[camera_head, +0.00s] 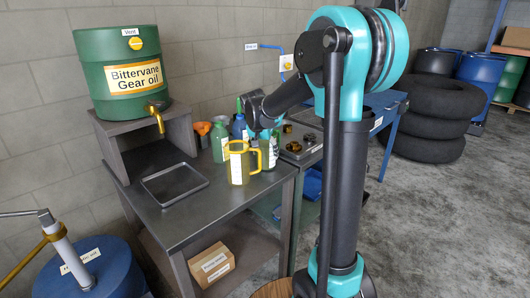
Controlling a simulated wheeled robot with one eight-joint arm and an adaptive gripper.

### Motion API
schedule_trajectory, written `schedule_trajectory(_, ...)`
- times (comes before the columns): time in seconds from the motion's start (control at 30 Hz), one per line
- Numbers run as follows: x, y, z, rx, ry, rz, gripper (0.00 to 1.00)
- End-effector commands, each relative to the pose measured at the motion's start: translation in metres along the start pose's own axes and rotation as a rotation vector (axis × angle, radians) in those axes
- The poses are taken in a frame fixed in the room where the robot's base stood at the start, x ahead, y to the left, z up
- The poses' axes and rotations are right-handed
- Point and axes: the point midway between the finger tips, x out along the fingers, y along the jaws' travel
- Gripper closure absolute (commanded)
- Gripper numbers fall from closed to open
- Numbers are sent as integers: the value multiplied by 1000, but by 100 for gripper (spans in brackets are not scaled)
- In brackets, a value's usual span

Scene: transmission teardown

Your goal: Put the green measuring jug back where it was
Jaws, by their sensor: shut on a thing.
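My gripper (266,133) is at the right part of the grey workbench (215,188), small in view and partly hidden by my arm. It is shut on what looks like the green measuring jug (270,154), a green vessel with a pale label directly below it. A yellow-rimmed measuring jug (238,164) stands in front and hides part of the green one. I cannot tell whether the green jug touches the bench.
A green bottle (220,145) and a blue bottle (239,128) stand close behind the jugs. A black tray (174,184) lies left, below the brass tap of the gear oil drum (130,75). Metal parts lie on the adjoining bench at right.

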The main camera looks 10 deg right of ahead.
Motion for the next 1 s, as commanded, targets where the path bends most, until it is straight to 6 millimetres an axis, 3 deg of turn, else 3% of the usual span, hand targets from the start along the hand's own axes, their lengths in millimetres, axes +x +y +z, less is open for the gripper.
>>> schedule_trajectory(0.03, 1, 0, 0, 0, 0, 0, 92)
schedule_trajectory(0.07, 1, 0, 0, 0, 0, 0, 31)
schedule_trajectory(0.2, 1, 0, 0, 0, 0, 0, 14)
schedule_trajectory(0.63, -7, 0, 0, -1, 0, 0, 14)
schedule_trajectory(1.0, -77, 0, 0, -2, 0, 0, 14)
